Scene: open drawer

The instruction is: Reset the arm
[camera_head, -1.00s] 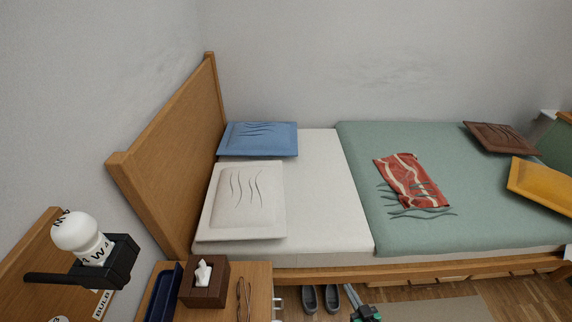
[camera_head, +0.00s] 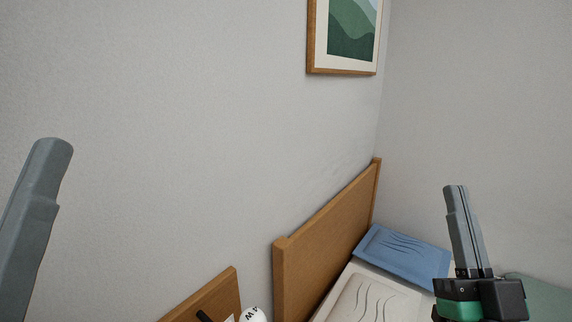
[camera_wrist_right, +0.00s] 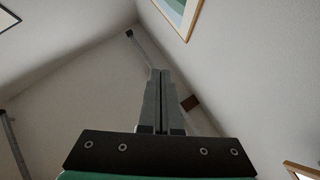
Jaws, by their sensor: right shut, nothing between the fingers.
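My right gripper (camera_head: 456,188) points upward at the lower right of the head view, in front of the wall and the bed's far end. Its two grey fingers are pressed together with nothing between them. In the right wrist view its shut fingertips (camera_wrist_right: 160,72) point up towards bare walls. A grey finger of my left gripper (camera_head: 54,143) stands upright at the left edge of the head view. The rest of the left gripper is out of frame, and I cannot see whether it is open.
The wooden headboard (camera_head: 325,240), blue pillow (camera_head: 402,256) and white pillow (camera_head: 370,301) are at the lower middle. A framed picture (camera_head: 343,35) hangs above. A white bottle-like thing (camera_head: 252,315) is cut off at the bottom. Open air surrounds both grippers.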

